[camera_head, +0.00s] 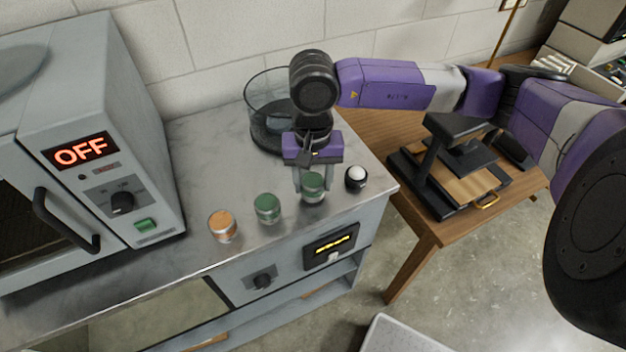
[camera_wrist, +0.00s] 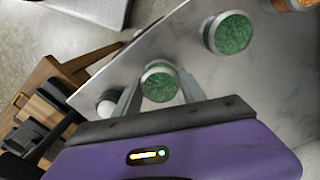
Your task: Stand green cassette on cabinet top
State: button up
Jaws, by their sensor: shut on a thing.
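Two short green-topped cylinders, the green cassettes, show on the grey cabinet top (camera_head: 205,165). My gripper (camera_head: 312,184) points down and is shut on the right green cassette (camera_head: 313,189). In the wrist view, my gripper's fingers (camera_wrist: 160,92) sit on either side of this cassette (camera_wrist: 159,84). It is upright, at or very near the top; I cannot tell whether it touches. The other green cassette (camera_head: 267,208) stands free to its left; it also shows in the wrist view (camera_wrist: 230,33).
An orange-topped cylinder (camera_head: 222,226) stands left in the same row. A white-and-black round item (camera_head: 356,178) is close to the right of my gripper. A clear round container (camera_head: 268,130) stands behind. An oven reading OFF (camera_head: 95,140) is at left, a wooden table (camera_head: 430,225) at right.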

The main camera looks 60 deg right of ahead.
jog(key=shift+f, duration=0.35)
jog(key=shift+f+b, duration=0.2)
jog(key=shift+b, duration=0.15)
jog(key=o, duration=1.4)
jog(key=shift+r, duration=0.15)
